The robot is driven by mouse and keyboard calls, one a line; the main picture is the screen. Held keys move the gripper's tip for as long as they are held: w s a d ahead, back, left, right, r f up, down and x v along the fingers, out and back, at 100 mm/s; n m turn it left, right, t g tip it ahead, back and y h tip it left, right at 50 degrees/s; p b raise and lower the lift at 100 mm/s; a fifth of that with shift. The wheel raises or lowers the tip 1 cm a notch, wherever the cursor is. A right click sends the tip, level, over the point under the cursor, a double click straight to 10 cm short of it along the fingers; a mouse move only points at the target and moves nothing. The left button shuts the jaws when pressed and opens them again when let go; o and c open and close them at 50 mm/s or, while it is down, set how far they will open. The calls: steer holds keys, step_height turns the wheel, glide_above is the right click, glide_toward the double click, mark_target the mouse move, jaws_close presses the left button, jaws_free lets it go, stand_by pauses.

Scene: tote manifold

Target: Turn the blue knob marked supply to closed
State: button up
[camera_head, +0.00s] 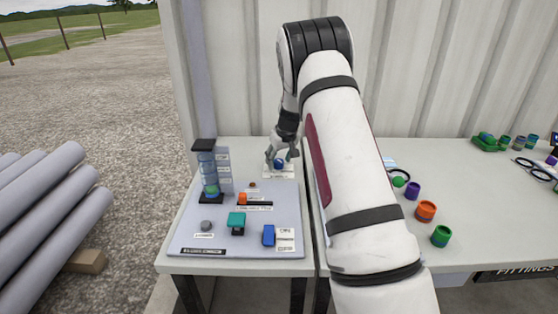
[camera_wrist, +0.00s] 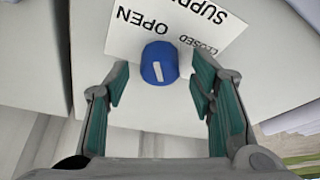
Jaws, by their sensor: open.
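The blue knob (camera_wrist: 159,63) sits on a white label plate (camera_wrist: 125,40) printed SUPPLY, OPEN and CLOSED, upside down in the wrist view. A white pointer mark shows on the knob, on the side away from the plate's words. In the head view the blue knob (camera_head: 278,164) is at the back of the left table. My gripper (camera_wrist: 158,88) is open, its two teal-padded fingers apart on either side of the knob. No contact between the fingers and the knob shows. In the head view my gripper (camera_head: 281,158) is over the knob and partly covers it.
A grey panel (camera_head: 270,190) in front of the knob holds a clear blue column (camera_head: 207,170), an orange part (camera_head: 242,198), a teal block (camera_head: 236,222) and a blue block (camera_head: 268,235). A corrugated wall (camera_head: 240,80) stands behind. Coloured fittings (camera_head: 425,210) lie on the right table.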

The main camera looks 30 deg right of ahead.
steer(key=shift+f, duration=0.2)
steer(key=shift+c, duration=0.2)
steer(key=c, duration=1.1)
